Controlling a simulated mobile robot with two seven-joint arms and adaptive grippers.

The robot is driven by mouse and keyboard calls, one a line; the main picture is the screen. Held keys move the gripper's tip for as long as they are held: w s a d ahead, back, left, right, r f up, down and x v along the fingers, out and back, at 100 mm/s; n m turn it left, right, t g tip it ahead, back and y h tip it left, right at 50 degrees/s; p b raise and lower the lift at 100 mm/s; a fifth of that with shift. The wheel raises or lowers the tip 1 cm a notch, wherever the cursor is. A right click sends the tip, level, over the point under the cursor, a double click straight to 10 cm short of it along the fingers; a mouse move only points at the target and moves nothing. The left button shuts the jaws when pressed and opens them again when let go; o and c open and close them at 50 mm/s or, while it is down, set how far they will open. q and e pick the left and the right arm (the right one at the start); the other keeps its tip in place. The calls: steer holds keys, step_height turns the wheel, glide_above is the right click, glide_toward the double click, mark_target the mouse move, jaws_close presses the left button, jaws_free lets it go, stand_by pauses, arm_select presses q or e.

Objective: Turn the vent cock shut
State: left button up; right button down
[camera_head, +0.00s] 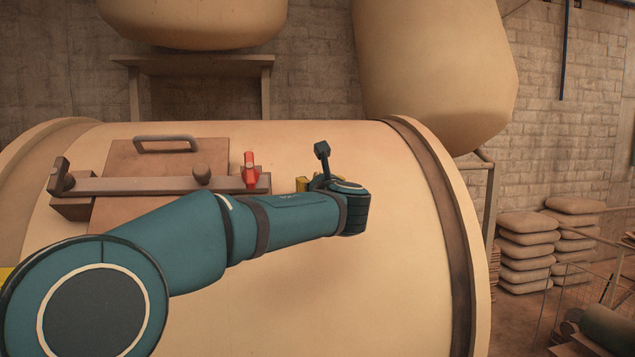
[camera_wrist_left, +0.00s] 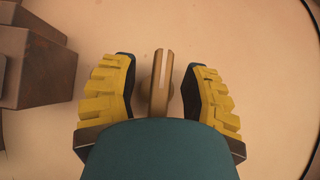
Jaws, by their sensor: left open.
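The vent cock (camera_wrist_left: 162,85) shows in the left wrist view as a narrow brown handle with a pale stripe, standing off the cream vessel wall. It lies between the two yellow fingers of my left gripper (camera_wrist_left: 160,72), which is open, with a visible gap on each side. The handle's lower end is hidden behind the teal gripper body. In the head view my left gripper (camera_head: 303,184) is mostly hidden behind my wrist; only a bit of yellow finger shows, and the vent cock is hidden there. My right gripper is in neither view.
The cream vessel (camera_head: 400,270) fills the middle. On its left, a brown hatch (camera_head: 215,155) has a grey handle, a crossbar (camera_head: 130,186) and a red lever (camera_head: 250,172) near the bar's right end. Stacked sacks (camera_head: 525,250) stand at the right. The vessel's right side is clear.

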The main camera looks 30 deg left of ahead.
arm_select(q)
steer(key=shift+w+a, duration=0.4)
steer(key=shift+w, duration=0.05)
jaws_close()
